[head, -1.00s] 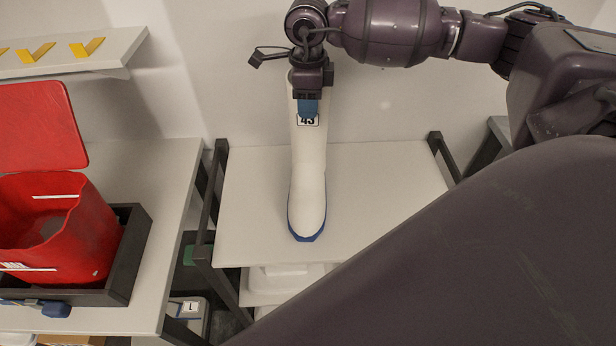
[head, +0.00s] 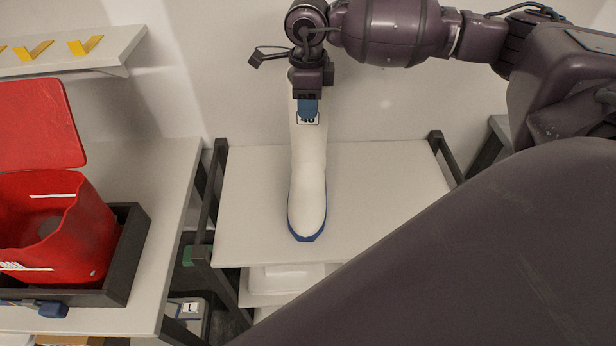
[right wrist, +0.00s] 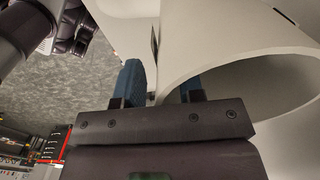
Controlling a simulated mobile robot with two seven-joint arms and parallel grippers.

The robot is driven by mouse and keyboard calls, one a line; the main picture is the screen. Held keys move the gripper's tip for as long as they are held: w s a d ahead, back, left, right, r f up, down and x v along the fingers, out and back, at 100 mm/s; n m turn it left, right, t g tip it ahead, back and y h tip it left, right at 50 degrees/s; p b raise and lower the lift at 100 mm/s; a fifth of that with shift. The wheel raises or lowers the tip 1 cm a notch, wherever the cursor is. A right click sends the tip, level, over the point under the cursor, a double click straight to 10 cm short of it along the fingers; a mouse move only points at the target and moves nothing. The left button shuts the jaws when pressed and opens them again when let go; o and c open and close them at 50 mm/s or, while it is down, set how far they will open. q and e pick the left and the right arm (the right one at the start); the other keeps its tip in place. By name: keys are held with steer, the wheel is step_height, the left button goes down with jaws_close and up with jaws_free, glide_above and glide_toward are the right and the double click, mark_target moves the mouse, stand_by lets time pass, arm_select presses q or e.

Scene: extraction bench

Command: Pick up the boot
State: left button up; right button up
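A white boot (head: 308,170) with a blue sole edge stands upright on the bench, its toe toward me. A label with a number is on the front of its shaft, partly covered by my right gripper. My right gripper (head: 308,106) is at the top of the shaft, pointing down. In the right wrist view its blue fingers (right wrist: 160,88) straddle the boot's rim (right wrist: 225,65), one outside and one inside the opening. The frames do not show whether they press on the wall. My left gripper is not in view.
The boot's bench (head: 385,200) is clear around it, with dark posts at its sides. A red open bin (head: 92,240) sits in a dark tray (head: 133,255) on the left table. A shelf (head: 115,48) with yellow markers is at upper left. The wall stands close behind.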

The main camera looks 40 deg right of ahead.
jaws_close()
stand_by(1.4)
